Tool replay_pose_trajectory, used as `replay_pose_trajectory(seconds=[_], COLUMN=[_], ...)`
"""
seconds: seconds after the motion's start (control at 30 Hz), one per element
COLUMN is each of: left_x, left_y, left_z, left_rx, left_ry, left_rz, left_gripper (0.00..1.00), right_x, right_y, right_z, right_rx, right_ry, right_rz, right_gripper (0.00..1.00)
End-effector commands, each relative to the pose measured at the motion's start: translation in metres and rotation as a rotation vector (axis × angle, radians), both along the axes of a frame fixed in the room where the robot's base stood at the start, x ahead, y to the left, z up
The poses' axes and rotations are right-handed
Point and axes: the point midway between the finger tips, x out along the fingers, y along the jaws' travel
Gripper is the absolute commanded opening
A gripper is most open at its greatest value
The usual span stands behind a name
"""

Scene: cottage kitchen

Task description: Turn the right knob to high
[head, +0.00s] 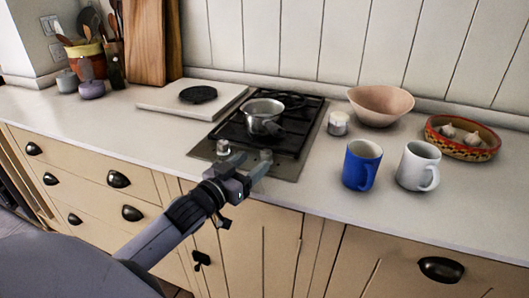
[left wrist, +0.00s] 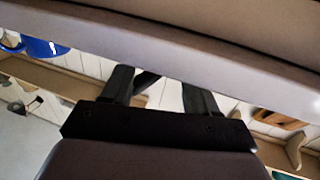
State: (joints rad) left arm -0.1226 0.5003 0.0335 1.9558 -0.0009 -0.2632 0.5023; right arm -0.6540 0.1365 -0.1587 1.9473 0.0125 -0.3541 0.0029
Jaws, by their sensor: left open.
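A black gas hob (head: 285,130) with a steel front strip is set into the white counter. The left knob (head: 222,147) is a small pale knob on that strip. The right knob (head: 265,155) sits to its right, partly hidden behind my gripper; its setting cannot be read. My left gripper (head: 250,164) is open at the hob's front edge, its fingertips near the right knob. I cannot tell whether they touch it. In the left wrist view the fingers (left wrist: 160,92) are apart, with no knob clearly visible between them. My right gripper is out of view.
A steel pan (head: 263,117) stands on the hob. To the right are a blue mug (head: 361,165), a white mug (head: 418,166), a small lidded jar (head: 338,123), a pink bowl (head: 380,105) and a garlic basket (head: 462,138). A white board (head: 165,107) lies left.

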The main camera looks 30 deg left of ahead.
Motion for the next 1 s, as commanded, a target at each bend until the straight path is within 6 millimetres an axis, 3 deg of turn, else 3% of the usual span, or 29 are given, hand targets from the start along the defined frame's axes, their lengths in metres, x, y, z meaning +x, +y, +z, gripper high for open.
replay_pose_trajectory(seconds=[0.4,0.8,0.83,1.0], left_x=[0.047,0.052,0.052,0.052], left_y=[-0.001,-0.002,-0.002,-0.002], left_z=[0.0,0.0,0.0,0.0], left_rx=[0.0,0.001,0.001,0.001], left_ry=[0.0,0.001,0.001,0.001], left_rz=[0.0,0.0,0.0,0.0], left_gripper=[0.59,0.59,0.56,0.03], right_x=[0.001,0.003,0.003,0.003], right_y=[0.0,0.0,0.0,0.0], right_z=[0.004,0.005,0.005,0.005], right_rx=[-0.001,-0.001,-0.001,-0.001], right_ry=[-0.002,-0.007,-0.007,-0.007], right_rz=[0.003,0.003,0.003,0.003], right_gripper=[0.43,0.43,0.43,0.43])
